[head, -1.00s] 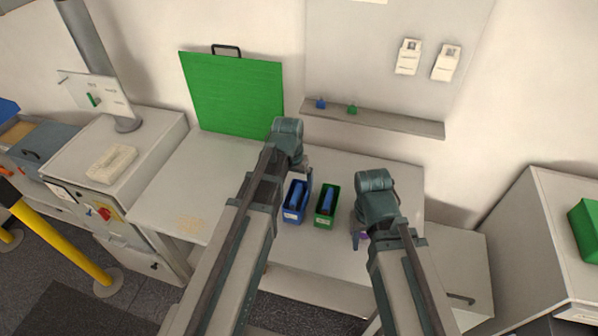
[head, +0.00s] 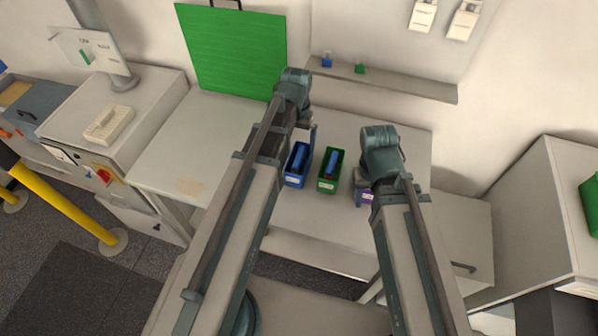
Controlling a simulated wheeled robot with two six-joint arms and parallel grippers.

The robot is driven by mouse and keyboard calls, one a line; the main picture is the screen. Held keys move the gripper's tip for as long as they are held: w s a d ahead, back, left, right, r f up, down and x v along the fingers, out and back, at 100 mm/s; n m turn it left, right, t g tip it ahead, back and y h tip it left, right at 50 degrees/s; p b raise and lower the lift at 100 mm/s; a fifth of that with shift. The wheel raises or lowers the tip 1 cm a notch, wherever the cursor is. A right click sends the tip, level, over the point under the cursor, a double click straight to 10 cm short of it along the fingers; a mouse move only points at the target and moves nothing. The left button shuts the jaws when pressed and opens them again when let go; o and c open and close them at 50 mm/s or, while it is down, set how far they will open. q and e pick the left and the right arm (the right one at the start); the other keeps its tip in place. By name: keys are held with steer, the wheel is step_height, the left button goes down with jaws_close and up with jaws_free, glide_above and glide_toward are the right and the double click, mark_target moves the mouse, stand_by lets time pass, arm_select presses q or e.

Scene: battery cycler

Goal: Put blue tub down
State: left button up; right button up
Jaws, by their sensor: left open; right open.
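The blue tub (head: 292,180) stands upright on the white table, with blue contents inside. My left gripper (head: 310,128) is open, at the tub's far end and mostly hidden behind its own wrist. I cannot tell whether it touches the tub. My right gripper (head: 361,178) is open above a purple tub (head: 364,198), which is partly hidden by my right arm. A green tub (head: 327,185) with blue contents stands between the blue and purple tubs.
The white table (head: 190,150) is clear on its left part. A green panel (head: 232,50) stands at its back edge. A yellow barrier post (head: 65,205) is at left.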

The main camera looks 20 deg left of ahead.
mark_target(299, 156)
arm_select(q)
steer(key=shift+f+b, duration=1.2)
steer(key=shift+f, duration=0.6)
arm_select(e)
steer(key=shift+f, duration=1.75)
arm_select(q)
steer(key=shift+f, duration=0.1)
arm_select(e)
steer(key=shift+f, duration=0.1)
arm_select(q)
steer(key=f+b, duration=0.5)
steer(key=shift+w+d, duration=0.2)
steer(key=shift+d, duration=0.05)
arm_select(e)
step_height(299, 156, down, 5)
steer(key=shift+f, duration=0.1)
arm_select(q)
jaws_close()
